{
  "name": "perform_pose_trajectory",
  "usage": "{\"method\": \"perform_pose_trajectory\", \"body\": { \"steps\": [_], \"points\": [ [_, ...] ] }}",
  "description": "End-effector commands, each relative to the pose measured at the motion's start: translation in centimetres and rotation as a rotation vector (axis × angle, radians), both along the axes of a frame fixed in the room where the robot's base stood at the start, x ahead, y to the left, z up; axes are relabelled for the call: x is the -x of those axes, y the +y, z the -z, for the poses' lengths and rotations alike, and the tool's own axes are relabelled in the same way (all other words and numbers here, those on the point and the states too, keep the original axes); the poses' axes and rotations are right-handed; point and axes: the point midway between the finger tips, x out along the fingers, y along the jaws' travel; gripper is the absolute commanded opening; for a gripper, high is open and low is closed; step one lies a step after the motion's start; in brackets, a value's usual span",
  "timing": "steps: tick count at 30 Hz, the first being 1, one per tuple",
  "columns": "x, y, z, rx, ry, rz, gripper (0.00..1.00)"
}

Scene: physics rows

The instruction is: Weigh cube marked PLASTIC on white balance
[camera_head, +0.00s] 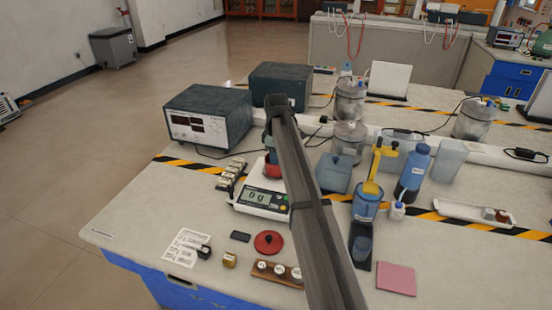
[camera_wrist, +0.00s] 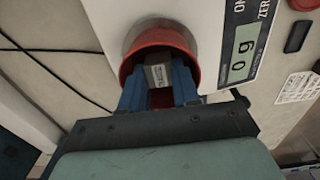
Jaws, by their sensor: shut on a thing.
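The white balance (camera_head: 262,200) stands near the front of the table, its display reading zero. A red bowl (camera_head: 273,171) sits on its pan; the bowl's rim also shows in the wrist view (camera_wrist: 187,41). In the wrist view, my gripper (camera_wrist: 160,86) has its blue fingers shut on a small grey cube (camera_wrist: 157,74) with a label too small to read. The fingers and cube are over or inside the red bowl's opening; I cannot tell whether the cube touches the bottom. In the head view my arm hides part of the balance and bowl.
A red lid (camera_head: 268,242), a wooden block of weights (camera_head: 275,271) and a small brown cube (camera_head: 229,260) lie in front of the balance. Several small pieces (camera_head: 231,174) stand left of it. A blue container (camera_head: 367,203) and pink pad (camera_head: 395,279) are to the right.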

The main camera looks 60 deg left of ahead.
Motion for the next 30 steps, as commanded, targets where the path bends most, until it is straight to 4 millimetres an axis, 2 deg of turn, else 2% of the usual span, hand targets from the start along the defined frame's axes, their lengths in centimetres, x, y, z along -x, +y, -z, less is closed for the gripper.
{"method": "perform_pose_trajectory", "body": {
  "steps": [24,25,30],
  "points": [
    [0.00,0.00,0.79,0.000,0.000,0.000,0.02],
    [-0.01,0.01,0.80,0.000,0.000,0.000,0.32],
    [-0.01,0.01,0.79,0.000,0.000,0.000,0.48]
  ]
}}
